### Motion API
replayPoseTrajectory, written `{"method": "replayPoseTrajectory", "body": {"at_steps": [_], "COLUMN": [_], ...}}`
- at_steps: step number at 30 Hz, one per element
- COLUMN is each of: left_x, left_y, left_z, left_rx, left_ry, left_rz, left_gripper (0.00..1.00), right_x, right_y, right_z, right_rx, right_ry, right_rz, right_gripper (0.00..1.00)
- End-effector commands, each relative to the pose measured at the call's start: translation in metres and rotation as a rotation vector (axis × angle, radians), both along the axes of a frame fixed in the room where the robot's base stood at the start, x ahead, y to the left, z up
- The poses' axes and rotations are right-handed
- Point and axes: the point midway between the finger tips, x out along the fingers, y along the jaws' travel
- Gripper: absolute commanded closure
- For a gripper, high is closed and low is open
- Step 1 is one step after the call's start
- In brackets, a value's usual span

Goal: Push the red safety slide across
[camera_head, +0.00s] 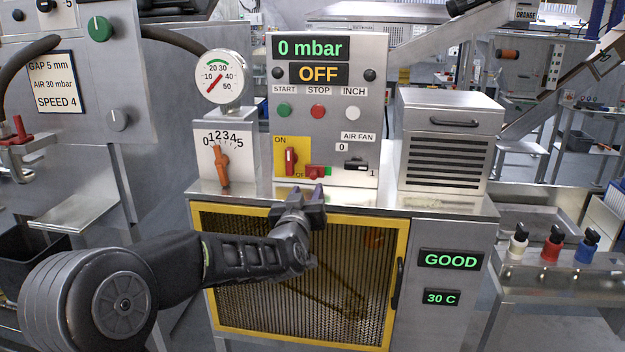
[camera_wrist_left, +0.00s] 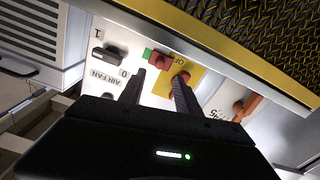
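The red safety slide (camera_head: 316,171) is a small red block low on the grey control panel, with a green patch showing at its right. In the left wrist view the slide (camera_wrist_left: 159,62) appears upside down, with the green patch at its left. My left gripper (camera_head: 307,191) is just below and in front of the slide, its fingers pointing up at the panel. The fingers (camera_wrist_left: 159,80) are apart with nothing between them, and no contact with the slide shows. My right gripper is not in view.
A red rotary switch (camera_head: 291,161) on a yellow plate is close left of the slide. A black air fan switch (camera_head: 357,164) is to the right. The yellow-framed mesh door (camera_head: 400,245) and cabinet ledge lie below. An orange lever (camera_head: 223,163) stands farther left.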

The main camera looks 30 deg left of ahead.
Motion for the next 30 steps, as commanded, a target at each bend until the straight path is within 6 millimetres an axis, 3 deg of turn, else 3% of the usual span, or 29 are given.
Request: {"method": "replayPoseTrajectory", "body": {"at_steps": [8,21,30], "left_x": [0.013,0.069,0.074], "left_y": [0.004,0.025,0.026], "left_z": [0.000,0.000,-0.001], "left_rx": [-0.002,-0.001,-0.002], "left_ry": [0.002,0.003,0.001], "left_rz": [-0.001,-0.002,-0.001], "left_gripper": [0.60,0.60,0.60], "right_x": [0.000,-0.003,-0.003], "right_y": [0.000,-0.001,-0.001], "right_z": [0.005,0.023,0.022], "right_rx": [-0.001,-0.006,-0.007], "right_ry": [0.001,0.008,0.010], "right_rz": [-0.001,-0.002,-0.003], "right_gripper": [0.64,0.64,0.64]}}
